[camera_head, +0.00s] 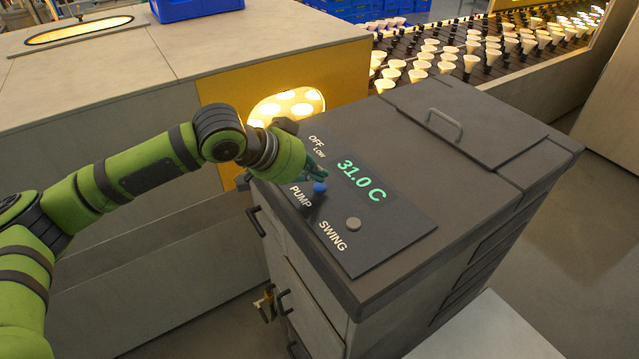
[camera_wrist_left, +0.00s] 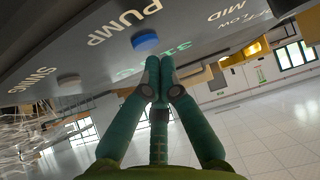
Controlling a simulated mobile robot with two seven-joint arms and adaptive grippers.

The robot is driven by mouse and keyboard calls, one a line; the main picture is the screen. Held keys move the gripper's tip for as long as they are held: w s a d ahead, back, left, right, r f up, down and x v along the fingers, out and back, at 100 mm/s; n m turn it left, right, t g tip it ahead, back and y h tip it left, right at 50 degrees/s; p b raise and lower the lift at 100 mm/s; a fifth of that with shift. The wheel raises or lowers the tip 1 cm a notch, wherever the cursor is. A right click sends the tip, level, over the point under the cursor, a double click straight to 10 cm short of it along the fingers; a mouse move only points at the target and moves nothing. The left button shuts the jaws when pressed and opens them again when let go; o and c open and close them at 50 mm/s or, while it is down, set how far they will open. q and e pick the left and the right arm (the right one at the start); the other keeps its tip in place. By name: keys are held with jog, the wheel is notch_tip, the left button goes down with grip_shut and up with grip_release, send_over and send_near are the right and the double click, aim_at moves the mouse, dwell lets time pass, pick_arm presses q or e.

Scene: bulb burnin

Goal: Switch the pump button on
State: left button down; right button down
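The pump button (camera_head: 320,187) is a round blue button beside the word PUMP on the dark control panel (camera_head: 390,238). It also shows in the left wrist view (camera_wrist_left: 145,41), just above my fingertips in the picture. My left gripper (camera_head: 318,170) is close to the button on its far side in the head view, with its fingers over the panel. In the left wrist view the teal fingers (camera_wrist_left: 160,80) come together at the tips with nothing between them. I cannot tell whether they touch the button or the panel. My right gripper is not in view.
A handled lid (camera_head: 460,125) is on the cabinet top. A yellow wall (camera_head: 345,75) with a lit opening stands behind my arm. Bulbs (camera_head: 470,62) fill a conveyor behind.

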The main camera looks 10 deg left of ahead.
aim_at(315, 187)
pick_arm(q)
jog(key=shift+f, duration=0.1)
jog(key=shift+f, duration=0.45)
dwell(0.5)
jog(key=shift+r+p, duration=0.55)
jog(key=shift+p, duration=0.5)
notch_tip(315, 187, up, 6)
jog(key=p, duration=0.7)
jog(key=shift+p, duration=0.3)
